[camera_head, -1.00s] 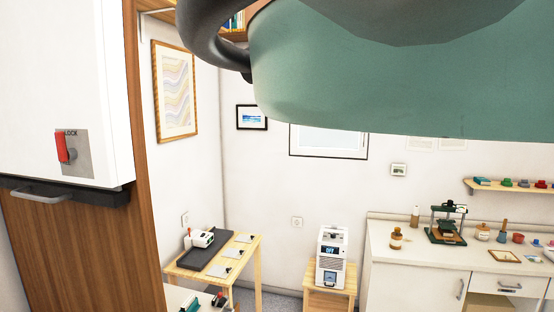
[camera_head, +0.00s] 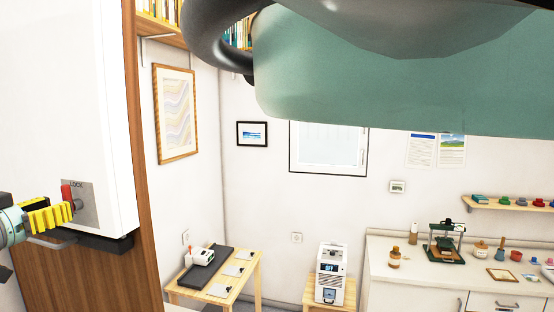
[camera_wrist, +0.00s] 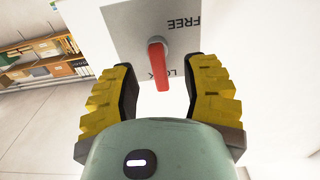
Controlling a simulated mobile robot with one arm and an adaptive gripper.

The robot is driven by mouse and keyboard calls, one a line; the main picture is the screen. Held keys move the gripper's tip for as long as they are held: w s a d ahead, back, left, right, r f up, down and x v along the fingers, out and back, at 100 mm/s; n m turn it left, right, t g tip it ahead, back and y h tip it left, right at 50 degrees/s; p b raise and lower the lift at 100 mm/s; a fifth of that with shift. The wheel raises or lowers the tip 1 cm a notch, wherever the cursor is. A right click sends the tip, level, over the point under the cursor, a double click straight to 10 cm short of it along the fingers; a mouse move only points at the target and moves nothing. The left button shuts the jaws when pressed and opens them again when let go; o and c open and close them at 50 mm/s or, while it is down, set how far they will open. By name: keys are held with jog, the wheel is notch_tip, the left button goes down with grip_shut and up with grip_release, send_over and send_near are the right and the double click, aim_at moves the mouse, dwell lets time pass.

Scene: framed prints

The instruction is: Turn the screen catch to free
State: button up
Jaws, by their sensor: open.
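The screen catch is a red lever (camera_head: 68,194) on a grey metal plate (camera_head: 83,214) on the white panel at the left of the head view. In the wrist view the red lever (camera_wrist: 157,62) lies between my fingers, on the plate (camera_wrist: 125,30) marked FREE and LOCK. Its tip points toward the LOCK marking, which it partly covers. My gripper (camera_head: 68,213), with yellow ribbed fingers, is at the catch. In the wrist view my gripper (camera_wrist: 160,88) is open, one finger on each side of the lever, with visible gaps.
A dark rail with a grey handle (camera_head: 50,243) runs under the white panel (camera_head: 70,100), close below my gripper. A wooden board edge (camera_head: 145,130) stands right of the panel. Tables and a counter (camera_head: 400,245) stand farther back.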

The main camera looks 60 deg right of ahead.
aim_at(71, 198)
jog(key=p+x, duration=0.1)
jog(key=x, duration=0.2)
jog(key=shift+d+p, duration=0.3)
jog(key=shift+p, duration=0.1)
jog(key=shift+o, duration=0.4)
jog(key=shift+a, duration=0.1)
grip_shut()
